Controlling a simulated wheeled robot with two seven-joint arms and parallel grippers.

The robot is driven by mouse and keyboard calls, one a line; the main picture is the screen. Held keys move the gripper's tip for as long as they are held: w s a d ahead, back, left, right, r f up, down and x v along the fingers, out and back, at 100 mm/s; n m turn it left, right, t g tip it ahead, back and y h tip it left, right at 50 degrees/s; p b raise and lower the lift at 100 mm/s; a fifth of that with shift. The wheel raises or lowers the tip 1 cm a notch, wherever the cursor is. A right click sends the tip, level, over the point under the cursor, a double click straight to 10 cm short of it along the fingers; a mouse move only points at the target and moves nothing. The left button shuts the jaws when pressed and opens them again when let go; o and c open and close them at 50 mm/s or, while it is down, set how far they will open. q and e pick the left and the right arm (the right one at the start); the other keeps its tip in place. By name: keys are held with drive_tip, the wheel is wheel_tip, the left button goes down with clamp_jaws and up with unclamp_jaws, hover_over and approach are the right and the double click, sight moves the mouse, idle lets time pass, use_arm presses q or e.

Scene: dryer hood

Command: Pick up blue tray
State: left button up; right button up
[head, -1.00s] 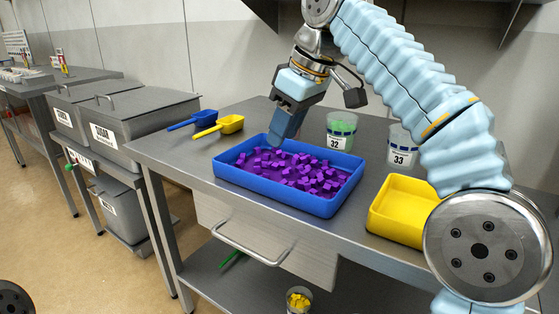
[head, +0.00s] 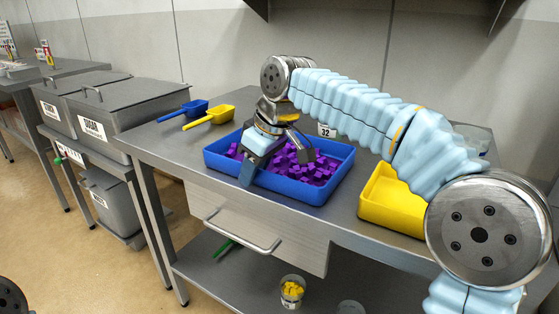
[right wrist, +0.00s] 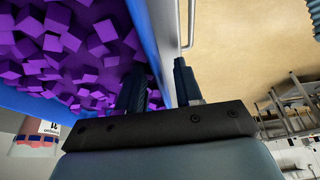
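The blue tray (head: 290,190) sits on the steel table and holds many purple cubes (head: 315,172). My right gripper (head: 247,178) is at the tray's front wall, left of its middle, pointing down. In the right wrist view, the fingers (right wrist: 160,82) stand apart with the tray's blue wall (right wrist: 155,35) between them, one finger on the cube side and one outside. I cannot tell whether either finger touches the wall. My left gripper is not in view.
A yellow tray (head: 385,213) stands close to the right. A blue scoop (head: 190,108) and a yellow scoop (head: 215,115) lie behind left. A cup marked 32 (head: 326,131) is behind the tray. A drawer handle (head: 243,238) juts out below the table's front edge.

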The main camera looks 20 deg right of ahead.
clamp_jaws()
drive_tip(key=shift+r, duration=0.1)
idle(0.4)
drive_tip(key=shift+r, duration=0.5)
drive_tip(key=s+a+r, duration=0.3)
drive_tip(key=s+r, duration=1)
drive_tip(key=r, duration=0.4)
drive_tip(key=shift+s, duration=0.3)
drive_tip(key=shift+a, duration=0.1)
